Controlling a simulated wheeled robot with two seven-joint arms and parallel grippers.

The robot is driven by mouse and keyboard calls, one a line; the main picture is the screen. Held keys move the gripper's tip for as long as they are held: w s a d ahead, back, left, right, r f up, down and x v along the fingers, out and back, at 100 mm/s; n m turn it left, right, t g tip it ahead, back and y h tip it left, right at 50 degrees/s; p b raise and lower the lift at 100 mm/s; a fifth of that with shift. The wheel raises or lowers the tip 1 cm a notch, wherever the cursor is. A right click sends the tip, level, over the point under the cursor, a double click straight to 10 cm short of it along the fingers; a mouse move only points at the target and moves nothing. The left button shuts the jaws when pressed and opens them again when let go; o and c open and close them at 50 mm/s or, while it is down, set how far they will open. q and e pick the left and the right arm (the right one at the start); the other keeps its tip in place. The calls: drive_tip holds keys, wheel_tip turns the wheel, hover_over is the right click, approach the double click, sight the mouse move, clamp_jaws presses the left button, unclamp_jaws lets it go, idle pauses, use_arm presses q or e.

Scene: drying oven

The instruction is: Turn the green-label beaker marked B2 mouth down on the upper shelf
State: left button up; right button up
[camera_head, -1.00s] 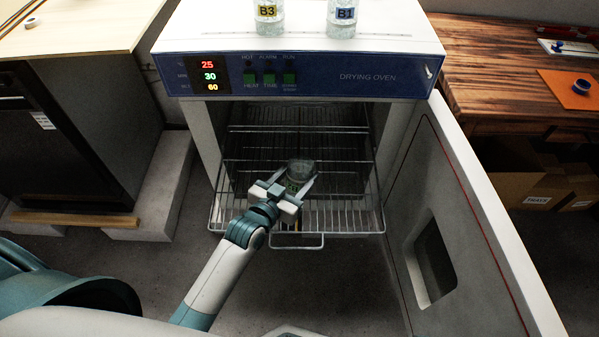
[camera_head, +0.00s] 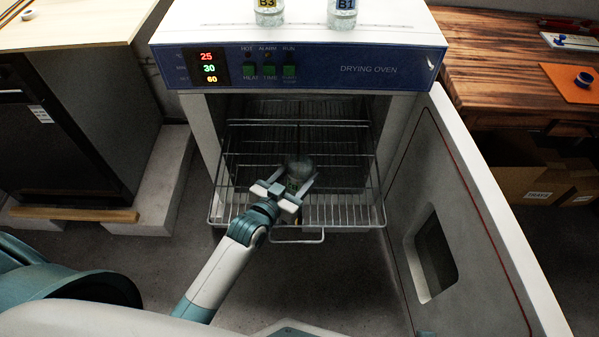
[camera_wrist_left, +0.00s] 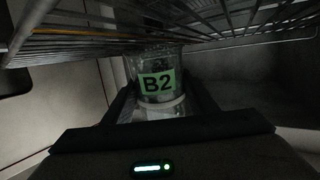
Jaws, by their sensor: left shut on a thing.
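The B2 beaker (camera_head: 299,167) is clear glass with a green label; the label reads upright in the left wrist view (camera_wrist_left: 158,84). My left gripper (camera_head: 296,180) is shut on it, a finger on each side. The upper wire shelf (camera_head: 345,212) is pulled partly out of the oven, under the gripper in the head view. In the wrist view the shelf wires (camera_wrist_left: 235,22) cross the top of the picture, so the beaker appears mouth down relative to the shelf. I cannot tell whether its rim touches the wires. My right gripper is out of view.
The drying oven (camera_head: 300,62) has its door (camera_head: 455,190) swung open to the right. Beakers B3 (camera_head: 269,14) and B1 (camera_head: 342,14) stand on its top. The shelf around the held beaker looks clear.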

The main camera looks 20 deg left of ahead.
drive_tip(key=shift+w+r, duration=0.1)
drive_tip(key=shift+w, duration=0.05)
use_arm(q)
drive_tip(key=shift+f, duration=0.3)
idle(0.3)
drive_tip(key=o, duration=1.2)
drive_tip(key=shift+c, duration=0.2)
drive_tip(key=shift+s+a, duration=0.1)
drive_tip(key=shift+s, duration=0.15)
drive_tip(key=v, duration=1.5)
drive_tip(key=shift+s+p, duration=0.2)
drive_tip(key=shift+p, duration=0.1)
drive_tip(key=shift+v, duration=0.75)
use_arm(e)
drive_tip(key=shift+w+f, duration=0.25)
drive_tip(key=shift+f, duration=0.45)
use_arm(q)
drive_tip(key=shift+r, duration=0.1)
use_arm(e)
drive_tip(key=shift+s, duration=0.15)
